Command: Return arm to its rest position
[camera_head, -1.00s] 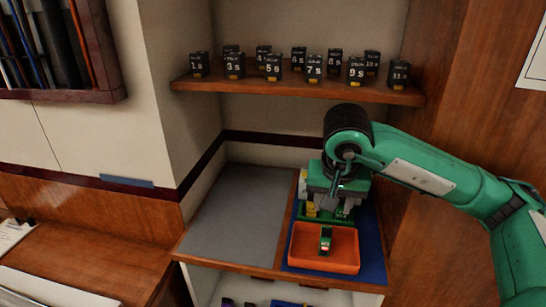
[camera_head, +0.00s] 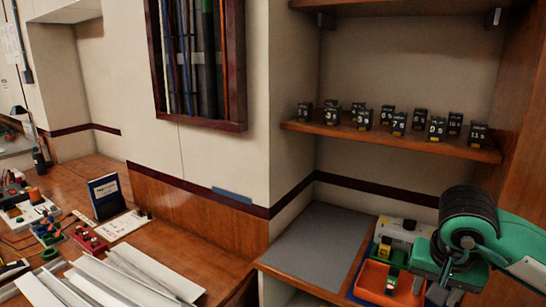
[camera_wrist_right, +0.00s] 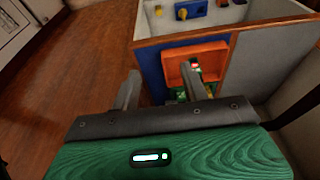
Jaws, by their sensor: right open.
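My right arm comes in from the right edge of the head view. Its gripper (camera_head: 440,268) hangs just right of the orange tray (camera_head: 372,293) and hides part of it. In the right wrist view the two fingers of the right gripper (camera_wrist_right: 160,88) stand apart with nothing between them. A small green block (camera_head: 391,282) lies in the tray; it also shows in the right wrist view (camera_wrist_right: 194,68), partly behind a finger. My left gripper is not in view.
A wooden shelf (camera_head: 390,140) holds several black numbered breakers (camera_head: 398,124). A grey mat (camera_head: 315,240) on the counter is bare. A wooden bench (camera_head: 75,190) at the left carries white channels, a small book and electrical parts. A wall rack (camera_head: 198,60) hangs above.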

